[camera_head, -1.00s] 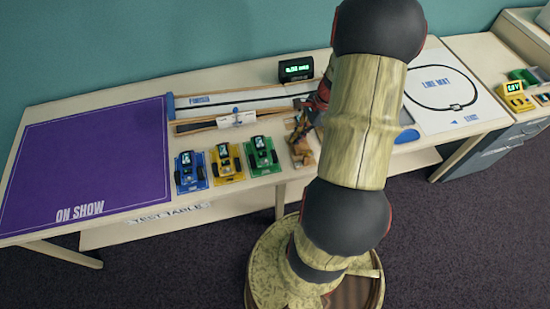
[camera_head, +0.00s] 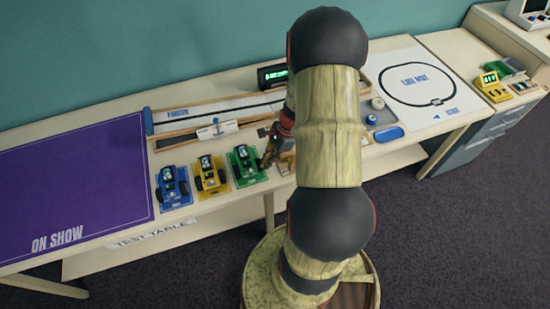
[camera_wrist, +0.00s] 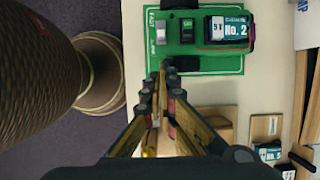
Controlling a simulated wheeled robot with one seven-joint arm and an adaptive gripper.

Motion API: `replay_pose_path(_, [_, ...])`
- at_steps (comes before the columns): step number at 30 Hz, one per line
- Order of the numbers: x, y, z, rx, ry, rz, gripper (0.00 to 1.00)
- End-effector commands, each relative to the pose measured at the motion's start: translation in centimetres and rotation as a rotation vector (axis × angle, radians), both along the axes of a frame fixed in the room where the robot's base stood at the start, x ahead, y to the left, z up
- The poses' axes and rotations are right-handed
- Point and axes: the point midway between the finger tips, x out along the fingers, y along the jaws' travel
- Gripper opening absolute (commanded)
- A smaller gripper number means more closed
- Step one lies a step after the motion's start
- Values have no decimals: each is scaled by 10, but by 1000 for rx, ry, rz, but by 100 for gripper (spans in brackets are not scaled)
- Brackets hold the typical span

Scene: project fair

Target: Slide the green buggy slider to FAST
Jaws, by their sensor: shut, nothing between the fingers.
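The green buggy (camera_head: 243,162) stands on the table at the right end of the row of buggies. In the head view my gripper (camera_head: 284,129) is right of the green buggy, partly hidden by my arm.
A yellow buggy (camera_head: 212,173) and a blue buggy (camera_head: 173,187) stand to the left. A wooden item (camera_head: 283,158) lies right of the green buggy, close to my gripper. Behind is a wooden-edged track (camera_head: 225,113). The purple mat (camera_head: 70,190) is bare.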

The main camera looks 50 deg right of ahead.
Motion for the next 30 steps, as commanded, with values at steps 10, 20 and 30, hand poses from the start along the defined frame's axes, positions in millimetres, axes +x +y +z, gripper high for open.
replay_pose_path(10, [12, 20, 1, 0, 0, -1, 0])
replay_pose_path(20, [13, 22, 2, 1, 1, -1, 0])
replay_pose_path(30, [25, 41, 1, 0, 1, -2, 0])
